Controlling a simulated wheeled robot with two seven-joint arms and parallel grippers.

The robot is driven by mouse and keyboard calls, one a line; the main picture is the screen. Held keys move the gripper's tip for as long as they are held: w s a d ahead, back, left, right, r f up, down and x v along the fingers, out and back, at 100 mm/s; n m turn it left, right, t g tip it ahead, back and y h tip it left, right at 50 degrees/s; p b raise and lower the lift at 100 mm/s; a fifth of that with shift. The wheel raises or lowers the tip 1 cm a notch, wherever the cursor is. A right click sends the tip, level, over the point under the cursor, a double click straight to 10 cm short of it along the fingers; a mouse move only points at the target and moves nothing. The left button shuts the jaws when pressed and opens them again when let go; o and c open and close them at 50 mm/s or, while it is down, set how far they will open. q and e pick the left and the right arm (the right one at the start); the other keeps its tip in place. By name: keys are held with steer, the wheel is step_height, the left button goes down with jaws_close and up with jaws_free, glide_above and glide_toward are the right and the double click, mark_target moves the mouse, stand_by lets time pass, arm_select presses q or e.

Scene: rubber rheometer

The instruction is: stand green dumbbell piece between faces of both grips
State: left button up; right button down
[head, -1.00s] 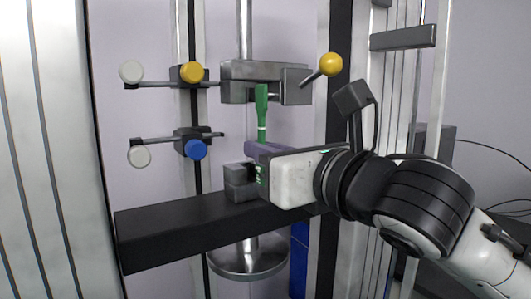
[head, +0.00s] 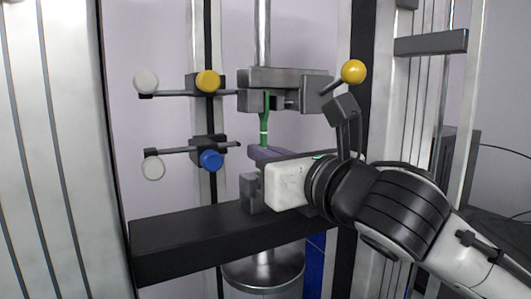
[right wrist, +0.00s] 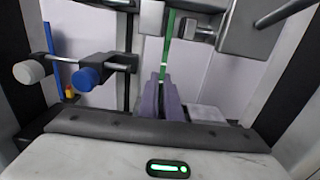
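The green dumbbell piece (head: 264,125) stands upright, with a pale band around its narrow middle. My right gripper (head: 266,153) is shut on its lower part, which the purple-grey fingers hide. The upper grip (head: 285,78) has its jaws around the piece's top end; whether they touch it I cannot tell. The lower grip (head: 250,193) is below and left of the fingers, partly hidden by my gripper body. In the right wrist view the green piece (right wrist: 168,50) rises from between the fingers (right wrist: 162,100) toward the upper grip (right wrist: 184,22). My left gripper is not in view.
A yellow-ended handle (head: 353,72) sticks out right of the upper grip, close above my wrist. Two extensometer arms with a yellow knob (head: 207,81) and a blue knob (head: 210,160) stand left. A black crossbeam (head: 190,236) runs below.

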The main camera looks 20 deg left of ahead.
steer(key=shift+d+f, duration=0.1)
steer(key=shift+f, duration=0.2)
stand_by(0.5)
steer(key=c, duration=1.9)
jaws_free()
steer(key=shift+w, duration=0.1)
